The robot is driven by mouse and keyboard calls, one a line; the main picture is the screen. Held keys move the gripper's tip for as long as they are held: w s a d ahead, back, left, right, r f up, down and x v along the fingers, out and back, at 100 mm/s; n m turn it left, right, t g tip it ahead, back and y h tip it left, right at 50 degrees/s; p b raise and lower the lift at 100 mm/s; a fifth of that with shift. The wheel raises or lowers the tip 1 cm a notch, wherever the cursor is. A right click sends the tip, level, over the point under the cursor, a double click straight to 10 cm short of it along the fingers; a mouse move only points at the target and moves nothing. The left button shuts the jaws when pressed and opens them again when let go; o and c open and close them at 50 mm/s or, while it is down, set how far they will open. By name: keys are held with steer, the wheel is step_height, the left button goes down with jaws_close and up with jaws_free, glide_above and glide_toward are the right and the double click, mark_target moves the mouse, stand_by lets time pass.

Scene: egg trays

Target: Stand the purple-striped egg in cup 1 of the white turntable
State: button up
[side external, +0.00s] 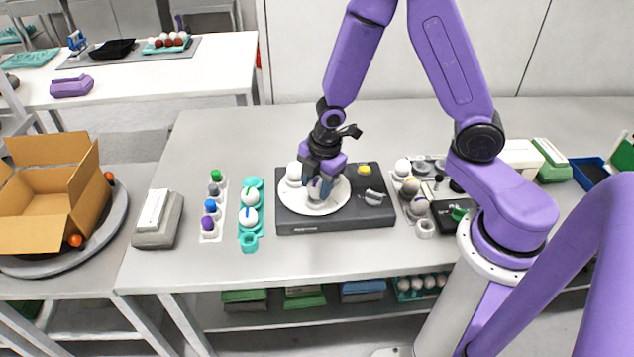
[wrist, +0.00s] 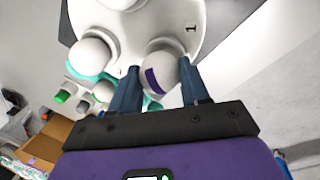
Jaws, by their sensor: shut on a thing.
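The purple-striped egg (wrist: 160,72) is white with a purple band and sits between my fingers in the wrist view; in the side view it (side external: 315,188) is partly hidden by them. My gripper (wrist: 162,84) is shut on the egg, one finger on each side, and it also shows in the side view (side external: 319,184). The white turntable (side external: 338,200) lies under it, and its rim shows in the wrist view (wrist: 204,22). A printed 1 is just beside the egg. I cannot tell whether the egg touches its cup.
Another white egg (side external: 294,171) stands on the turntable. The dark base (side external: 345,219) carries a yellow button (side external: 364,169) and a grey knob. A teal tray (side external: 249,246) with striped eggs is to the left. A grey tray (side external: 425,228) with eggs is to the right.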

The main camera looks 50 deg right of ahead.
steer(key=shift+f, duration=0.6)
stand_by(0.7)
steer(key=o, duration=0.7)
steer(key=shift+o, duration=0.2)
steer(key=shift+r, duration=0.1)
step_height(320, 180, up, 17)
steer(key=s, duration=0.2)
steer(key=shift+s, duration=0.4)
stand_by(0.4)
